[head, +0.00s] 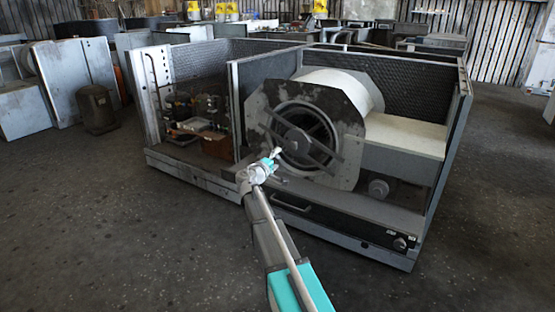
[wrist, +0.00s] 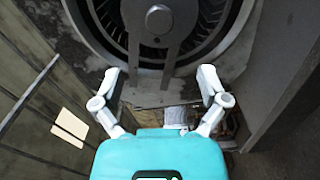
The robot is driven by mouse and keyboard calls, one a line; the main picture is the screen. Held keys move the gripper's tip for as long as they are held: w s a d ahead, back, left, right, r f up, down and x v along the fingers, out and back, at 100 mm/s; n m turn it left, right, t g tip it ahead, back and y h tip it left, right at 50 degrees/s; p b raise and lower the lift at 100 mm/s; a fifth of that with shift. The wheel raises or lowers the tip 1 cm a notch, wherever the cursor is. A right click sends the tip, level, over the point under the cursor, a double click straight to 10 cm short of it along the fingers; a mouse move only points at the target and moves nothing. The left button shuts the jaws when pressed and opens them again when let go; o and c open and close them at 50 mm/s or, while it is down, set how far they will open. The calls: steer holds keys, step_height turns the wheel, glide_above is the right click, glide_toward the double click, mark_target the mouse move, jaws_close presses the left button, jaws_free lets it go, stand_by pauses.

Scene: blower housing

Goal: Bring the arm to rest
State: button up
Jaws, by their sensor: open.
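My arm reaches forward from the bottom of the head view to the open front of the blower housing (head: 345,90). My gripper (head: 276,152) is in front of the round fan inlet, at its lower left. In the wrist view my gripper (wrist: 159,78) has its two fingers spread wide, with nothing held between them. The fan inlet (wrist: 210,25) with its central hub (wrist: 158,18) and crossing bars lies beyond the fingertips. I cannot tell the exact gap between the fingers and the inlet.
The metal cabinet (head: 425,68) surrounds the blower, with a divider panel (head: 235,110) close to my gripper's left. A left bay holds small machinery (head: 205,105). A dark motor-like unit (head: 96,108) stands on the floor. The floor (head: 120,230) at left front is clear.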

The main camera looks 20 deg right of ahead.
steer(key=s+a+f+m+g+y+p, duration=0.1)
steer(key=s+a+f+m+g+y, duration=0.1)
steer(key=s+f, duration=0.3)
steer(key=s+a+f+m+g+y+p, duration=0.1)
steer(key=s+a+f+m+g+y, duration=0.15)
steer(key=s, duration=0.55)
steer(key=s+a+f+m+g+y+p, duration=0.1)
steer(key=s+f+g+y, duration=0.15)
steer(key=s, duration=0.35)
steer(key=s+a+f+g+y+p, duration=0.35)
steer(key=s+a+y, duration=0.35)
steer(key=s+a, duration=0.7)
step_height(320, 180, up, 38)
steer(key=s+d+p, duration=0.1)
steer(key=p, duration=3.5)
steer(key=shift+s+d, duration=0.2)
steer(key=shift+d, duration=0.1)
steer(key=shift+g, duration=0.25)
